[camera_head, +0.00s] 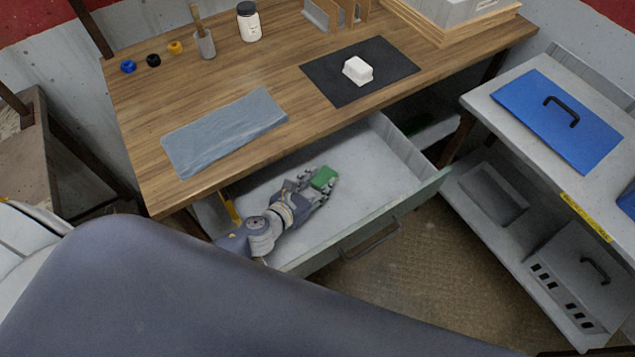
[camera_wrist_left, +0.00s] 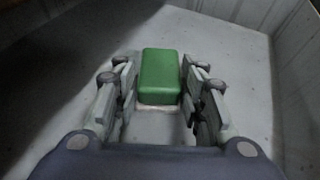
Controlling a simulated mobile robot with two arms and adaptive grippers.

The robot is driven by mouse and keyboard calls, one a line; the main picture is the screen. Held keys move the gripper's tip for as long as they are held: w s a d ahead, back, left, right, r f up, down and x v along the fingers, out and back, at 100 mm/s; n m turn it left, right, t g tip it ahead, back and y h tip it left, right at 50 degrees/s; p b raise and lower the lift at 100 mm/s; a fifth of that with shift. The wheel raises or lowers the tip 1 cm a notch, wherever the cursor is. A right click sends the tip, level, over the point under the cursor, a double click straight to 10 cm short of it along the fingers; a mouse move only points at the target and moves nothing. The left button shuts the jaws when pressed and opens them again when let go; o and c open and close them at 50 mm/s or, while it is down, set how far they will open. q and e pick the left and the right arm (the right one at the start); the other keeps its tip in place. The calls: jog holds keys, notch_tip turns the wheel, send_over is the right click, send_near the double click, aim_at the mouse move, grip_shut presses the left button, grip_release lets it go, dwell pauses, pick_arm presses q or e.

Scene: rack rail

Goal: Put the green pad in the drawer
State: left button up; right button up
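The green pad (camera_head: 323,178) is a small rounded block inside the open drawer's (camera_head: 352,211) outline, over its pale floor. It also shows in the left wrist view (camera_wrist_left: 160,75), with a thin pale layer at its lower edge. My left gripper (camera_head: 316,186) reaches down into the drawer, with one finger on each side of the pad. Whether the pad touches the drawer floor is hard to tell. The drawer is pulled out from under the wooden table. My right gripper is not in view.
The wooden table (camera_head: 230,85) overhangs the drawer's back. On it lie a blue-grey cloth (camera_head: 225,130) and a black mat (camera_head: 385,75) with a white block (camera_head: 357,70). A grey shelf unit (camera_head: 483,107) stands to the right. The drawer's right part is empty.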

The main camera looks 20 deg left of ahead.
pick_arm(q)
jog(key=o, duration=0.4)
jog(key=shift+r+p, duration=0.3)
jog(key=v, duration=0.6)
jog(key=shift+s+f+b, duration=0.1)
jog(key=shift+b, duration=0.3)
jog(key=shift+s+a+r, duration=0.15)
jog(key=shift+s+r, duration=0.15)
jog(key=shift+s, duration=0.2)
